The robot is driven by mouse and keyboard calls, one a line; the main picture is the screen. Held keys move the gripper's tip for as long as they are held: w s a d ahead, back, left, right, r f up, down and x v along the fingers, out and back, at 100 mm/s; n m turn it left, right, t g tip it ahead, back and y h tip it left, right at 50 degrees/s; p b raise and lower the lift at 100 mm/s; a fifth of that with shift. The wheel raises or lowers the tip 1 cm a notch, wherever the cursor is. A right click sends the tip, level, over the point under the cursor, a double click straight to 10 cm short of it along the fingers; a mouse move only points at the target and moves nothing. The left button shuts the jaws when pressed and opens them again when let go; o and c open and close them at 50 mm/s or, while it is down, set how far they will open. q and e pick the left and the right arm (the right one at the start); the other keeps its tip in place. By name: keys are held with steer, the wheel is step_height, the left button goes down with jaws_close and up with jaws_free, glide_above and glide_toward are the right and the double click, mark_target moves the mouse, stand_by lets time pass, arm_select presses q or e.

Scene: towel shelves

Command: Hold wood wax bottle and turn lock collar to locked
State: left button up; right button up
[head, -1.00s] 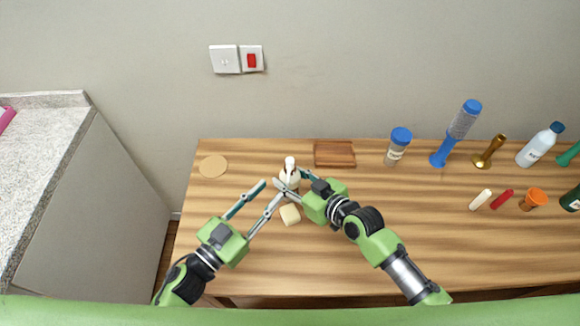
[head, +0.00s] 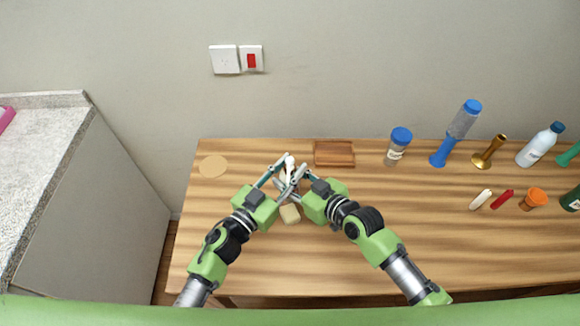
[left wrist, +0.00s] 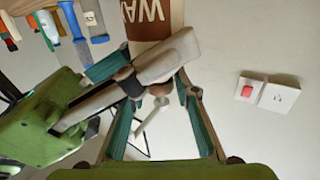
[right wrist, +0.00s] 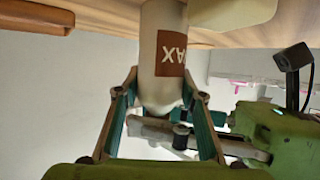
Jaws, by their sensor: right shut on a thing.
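The wood wax bottle (head: 288,174) stands near the back left of the table; it is white with a brown WAX label, clear in the right wrist view (right wrist: 160,80). My right gripper (head: 300,180) is shut on the bottle; its fingers show on both sides of it in the right wrist view (right wrist: 160,95). My left gripper (head: 283,164) has its fingers apart around the bottle's top. In the left wrist view its fingers (left wrist: 158,88) flank the small nozzle head (left wrist: 160,90), and a right finger crosses in front. The lock collar is mostly hidden, and its setting cannot be told.
A cream block (head: 290,214) lies just in front of the bottle. A round cork disc (head: 213,166) lies to the left and a brown wooden tray (head: 334,154) to the right. A blue-lidded jar (head: 398,146) and several bottles stand further right. The table's front left is clear.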

arm_select(q)
steer(key=shift+c, duration=0.3)
jaws_close()
steer(key=m+g+h, duration=0.5)
steer(key=shift+w+g, duration=0.1)
steer(key=shift+g, duration=0.2)
steer(key=shift+d+m+g+h, duration=0.1)
steer(key=shift+m+g+h, duration=0.85)
steer(key=shift+g, duration=0.75)
steer(key=shift+m, duration=0.25)
steer(key=shift+o, duration=0.3)
jaws_free()
